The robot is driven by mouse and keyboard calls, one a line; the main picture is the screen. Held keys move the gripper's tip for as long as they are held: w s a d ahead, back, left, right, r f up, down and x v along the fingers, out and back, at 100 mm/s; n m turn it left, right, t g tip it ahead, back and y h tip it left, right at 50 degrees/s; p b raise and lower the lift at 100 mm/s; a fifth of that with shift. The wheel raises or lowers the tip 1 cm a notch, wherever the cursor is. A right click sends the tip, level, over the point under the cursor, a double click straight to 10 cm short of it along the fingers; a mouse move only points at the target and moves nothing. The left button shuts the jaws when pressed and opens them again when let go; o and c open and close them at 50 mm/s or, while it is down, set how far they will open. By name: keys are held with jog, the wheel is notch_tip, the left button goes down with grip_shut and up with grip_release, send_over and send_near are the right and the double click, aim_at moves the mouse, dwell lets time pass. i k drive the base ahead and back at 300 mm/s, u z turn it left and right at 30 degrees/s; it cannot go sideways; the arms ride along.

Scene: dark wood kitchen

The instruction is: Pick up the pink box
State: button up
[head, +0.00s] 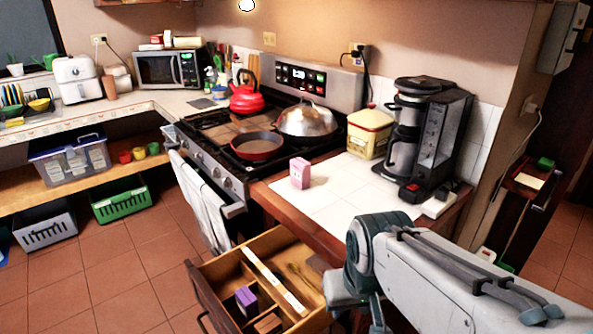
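The pink box (300,172) is small and stands upright on the white tiled counter (345,199), near its left edge beside the stove. My arm comes in from the lower right. Its end points down near the counter's front edge, to the right of the open drawer. The gripper's fingers are not visible; they are below the picture or hidden by the arm. Nothing touches the pink box.
An open drawer (206,273) holding a purple box (246,300) juts out below the counter. A yellow tin (370,133) and a black coffee maker (440,135) stand behind the pink box. A red pan (258,147) sits on the stove. The tiles around the box are clear.

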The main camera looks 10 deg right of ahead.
aim_at(300, 168)
jog(key=k, duration=0.25)
jog(key=u, duration=1.7)
jog(key=i, duration=2.9)
jog(key=z, duration=3.55)
jog(key=i, duration=0.55)
jog(key=z, duration=0.1)
